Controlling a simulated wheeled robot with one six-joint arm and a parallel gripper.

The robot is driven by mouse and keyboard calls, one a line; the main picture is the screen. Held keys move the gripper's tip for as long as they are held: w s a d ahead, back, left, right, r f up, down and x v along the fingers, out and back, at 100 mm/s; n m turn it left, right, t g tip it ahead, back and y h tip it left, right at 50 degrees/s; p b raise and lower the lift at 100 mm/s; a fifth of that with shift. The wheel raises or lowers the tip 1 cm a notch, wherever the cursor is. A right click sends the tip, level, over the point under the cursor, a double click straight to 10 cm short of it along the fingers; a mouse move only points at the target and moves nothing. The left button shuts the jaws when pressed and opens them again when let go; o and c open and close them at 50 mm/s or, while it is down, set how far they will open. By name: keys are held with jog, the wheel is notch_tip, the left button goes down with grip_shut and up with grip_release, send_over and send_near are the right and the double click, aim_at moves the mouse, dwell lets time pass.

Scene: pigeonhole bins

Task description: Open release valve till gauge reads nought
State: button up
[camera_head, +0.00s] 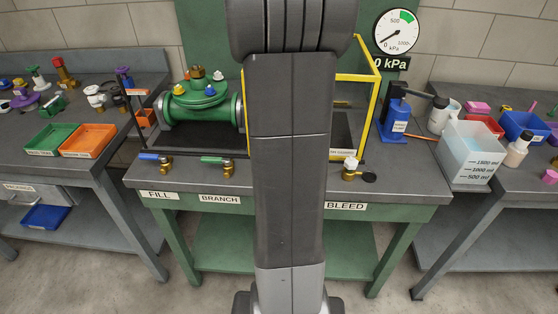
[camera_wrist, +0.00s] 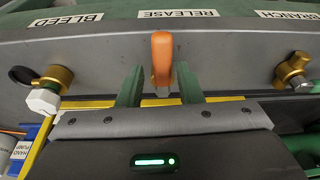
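The release valve's orange lever (camera_wrist: 161,55) stands below the RELEASE label (camera_wrist: 178,14) in the wrist view. My gripper (camera_wrist: 159,80) is open, with one green finger on each side of the lever and visible gaps between. In the head view my arm hides the release valve and gripper. The round gauge (camera_head: 397,32) hangs at the upper right, its needle pointing to the lower left near the zero mark.
The bleed valve (camera_head: 351,168) with a white cap is on the bench's right front; the branch valve (camera_head: 217,162) and fill valve (camera_head: 156,158) are on the left. A yellow frame (camera_head: 375,90), blue hand pump (camera_head: 396,115) and clear container (camera_head: 468,155) stand to the right.

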jog(key=p+v, duration=0.2)
jog(key=v, duration=0.1)
jog(key=w+p+v, duration=0.1)
jog(key=p+v, duration=0.1)
jog(key=shift+a+r+p, duration=0.1)
jog(key=shift+r+p, duration=0.2)
jog(key=shift+r, duration=0.25)
jog(key=v, duration=1.3)
jog(key=shift+r, duration=0.4)
jog(key=x, duration=1.4)
jog(key=shift+f+b, duration=0.65)
jog(key=shift+f, duration=0.05)
